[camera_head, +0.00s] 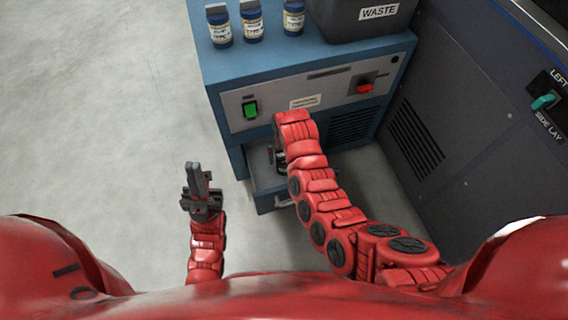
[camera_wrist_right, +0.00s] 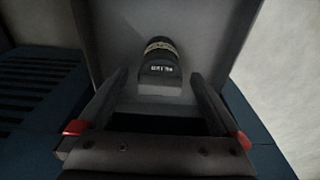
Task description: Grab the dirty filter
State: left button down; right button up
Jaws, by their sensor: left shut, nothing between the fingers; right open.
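In the right wrist view, a dark, rounded object with a pale band and small white lettering (camera_wrist_right: 160,68) sits inside a grey drawer (camera_wrist_right: 205,30). It looks like the filter; I cannot read its lettering for sure. My right gripper (camera_wrist_right: 160,76) is open, its fingers pointing toward the object, one to each side of the line to it. A gap seems to remain; contact does not show. In the head view my right gripper (camera_head: 273,156) is at the open drawer (camera_head: 264,196) and mostly hidden by my arm. My left gripper (camera_head: 198,172) is shut and empty, left of the cabinet.
The blue cabinet (camera_head: 226,80) has a green switch (camera_head: 250,109) and a red switch (camera_head: 365,88). Several labelled bottles (camera_head: 251,22) and a dark WASTE bin (camera_head: 365,22) stand on top. A dark machine (camera_head: 470,110) is at right. Floor at left (camera_head: 90,110) is clear.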

aim_at(284, 159)
jog(key=f+b, duration=0.1)
jog(key=f, duration=0.1)
jog(key=w+f+b, duration=0.1)
jog(key=f, duration=0.1)
jog(key=shift+a+f, duration=0.1)
jog(key=shift+a, duration=0.1)
jog(key=c, duration=1.5)
jog(key=shift+r, duration=0.2)
